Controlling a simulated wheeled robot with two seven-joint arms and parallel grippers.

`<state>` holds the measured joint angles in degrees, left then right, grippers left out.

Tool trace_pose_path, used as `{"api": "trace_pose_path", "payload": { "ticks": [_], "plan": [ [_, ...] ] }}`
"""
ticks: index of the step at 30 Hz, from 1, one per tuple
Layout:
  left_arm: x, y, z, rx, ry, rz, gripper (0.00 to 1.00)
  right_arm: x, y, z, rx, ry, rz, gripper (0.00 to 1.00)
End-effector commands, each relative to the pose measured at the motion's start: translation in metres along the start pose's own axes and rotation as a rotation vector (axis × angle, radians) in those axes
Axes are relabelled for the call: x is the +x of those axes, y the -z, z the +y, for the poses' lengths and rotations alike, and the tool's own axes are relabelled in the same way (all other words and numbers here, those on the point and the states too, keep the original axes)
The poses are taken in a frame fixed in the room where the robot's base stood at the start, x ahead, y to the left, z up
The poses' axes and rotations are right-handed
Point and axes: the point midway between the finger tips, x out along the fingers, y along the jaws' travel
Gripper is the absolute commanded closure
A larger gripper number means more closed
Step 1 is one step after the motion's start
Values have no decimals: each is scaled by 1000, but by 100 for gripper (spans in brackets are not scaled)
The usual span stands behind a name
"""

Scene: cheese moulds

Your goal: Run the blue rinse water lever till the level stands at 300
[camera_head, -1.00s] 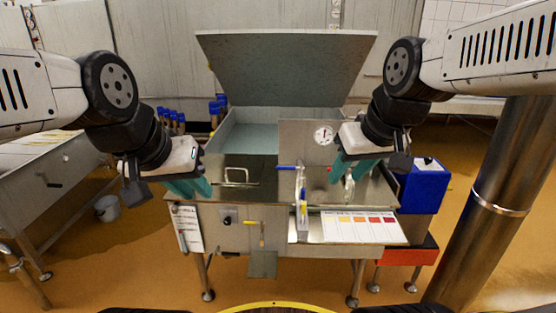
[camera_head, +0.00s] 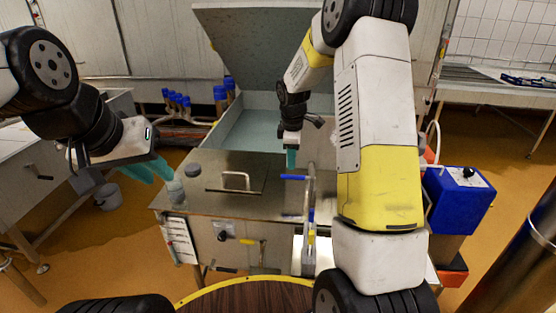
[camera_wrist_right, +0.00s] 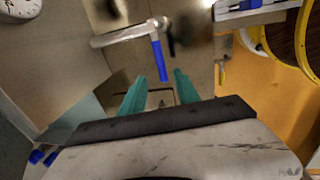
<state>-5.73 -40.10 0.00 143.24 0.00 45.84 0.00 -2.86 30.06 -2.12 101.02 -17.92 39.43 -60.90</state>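The blue lever (camera_head: 291,178) sticks out sideways above the steel worktop in the head view. In the right wrist view its blue handle (camera_wrist_right: 157,58) hangs from a metal pipe, its lower end pointing between my fingertips. My right gripper (camera_head: 291,158) is just above the lever's handle. Its teal fingers are open (camera_wrist_right: 161,80) in the wrist view, with nothing visibly held; I cannot tell if they touch the handle. My left gripper (camera_head: 165,176) is open and empty at the worktop's left edge. I cannot make out a level reading or the 300 mark.
A steel vat (camera_head: 245,133) with a raised lid (camera_head: 262,45) stands behind the worktop. A round dial (camera_wrist_right: 18,6) shows in the wrist view. A blue box (camera_head: 459,200) stands at right. My right arm hides the worktop's right part.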

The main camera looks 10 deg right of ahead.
Motion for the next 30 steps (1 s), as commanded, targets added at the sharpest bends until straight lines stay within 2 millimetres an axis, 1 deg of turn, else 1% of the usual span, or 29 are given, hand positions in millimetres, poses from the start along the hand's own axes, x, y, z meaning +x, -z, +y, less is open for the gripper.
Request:
{"api": "trace_pose_path", "payload": {
  "ticks": [9,12,15,18,25,26,30],
  "plan": [
    [0,0,0,0,0,0,75,48,0,-2,0,5,-2,62],
    [0,0,0,0,0,0,75,61,0,-2,1,4,-1,62],
    [0,0,0,0,0,0,75,70,0,-1,2,3,-1,62],
    [0,0,0,0,0,0,75,74,0,-1,2,2,-1,62],
    [0,0,0,0,0,0,75,74,0,-1,2,2,0,62],
    [0,0,0,0,0,0,75,74,0,-1,2,2,0,66],
    [0,0,0,0,0,0,75,74,0,-1,2,2,0,94]
  ]
}}
